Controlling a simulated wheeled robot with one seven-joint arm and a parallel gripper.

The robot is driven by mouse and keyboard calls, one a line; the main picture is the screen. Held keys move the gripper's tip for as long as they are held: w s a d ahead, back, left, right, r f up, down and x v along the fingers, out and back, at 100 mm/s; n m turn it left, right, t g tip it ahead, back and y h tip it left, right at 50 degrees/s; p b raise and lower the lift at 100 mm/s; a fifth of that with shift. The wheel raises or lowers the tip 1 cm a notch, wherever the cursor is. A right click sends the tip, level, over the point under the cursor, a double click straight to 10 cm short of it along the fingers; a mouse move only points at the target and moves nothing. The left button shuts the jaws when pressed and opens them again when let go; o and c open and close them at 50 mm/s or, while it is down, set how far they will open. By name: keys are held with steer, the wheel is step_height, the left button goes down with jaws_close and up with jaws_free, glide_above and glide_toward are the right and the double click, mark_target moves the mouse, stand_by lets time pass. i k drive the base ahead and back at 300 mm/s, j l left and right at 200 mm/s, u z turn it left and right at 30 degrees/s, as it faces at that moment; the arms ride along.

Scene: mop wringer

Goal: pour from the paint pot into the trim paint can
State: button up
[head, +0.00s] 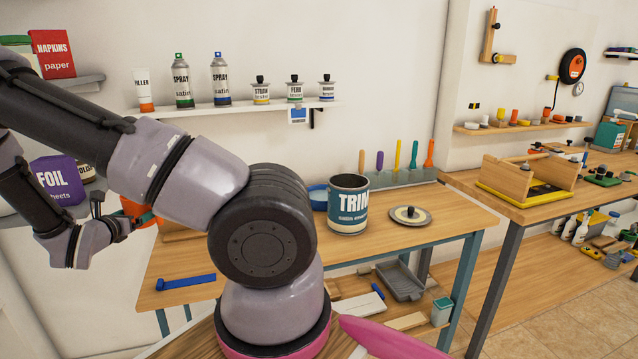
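The trim paint can (348,208) stands upright on the wooden bench in the middle of the head view. It is dark blue and white with a "TRIM" label, and its top is open. A round lid with a dark knob (410,216) lies on the bench to its right. My gripper (128,222) is at the left, well away from the can. An orange rounded thing (132,207), perhaps the paint pot, shows at its fingers with a green strip across it. My arm hides part of it, and I cannot tell whether the fingers are closed on it.
A blue-handled tool (186,282) lies at the bench's front left. A blue round thing (318,197) is behind the can. Upright coloured tools (397,156) stand in a rack behind. Spray cans (182,82) line a wall shelf. Bench surface right of the lid is clear.

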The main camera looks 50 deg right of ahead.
mark_target(348, 193)
steer(key=j+u, duration=0.1)
steer(key=u, duration=0.3)
steer(key=k+j+u, duration=0.1)
steer(key=u, duration=0.35)
steer(key=j+u, duration=0.1)
steer(key=u, duration=0.3)
steer(key=j+z, duration=0.1)
steer(key=z, duration=0.4)
steer(key=k+z, duration=0.1)
steer(key=z, duration=0.4)
steer(key=j+z, duration=0.15)
steer(key=z, duration=0.35)
steer(key=k+z, duration=0.1)
steer(key=z, duration=0.35)
steer(key=k+z, duration=0.1)
steer(key=z, duration=0.9)
steer(key=k+l, duration=0.05)
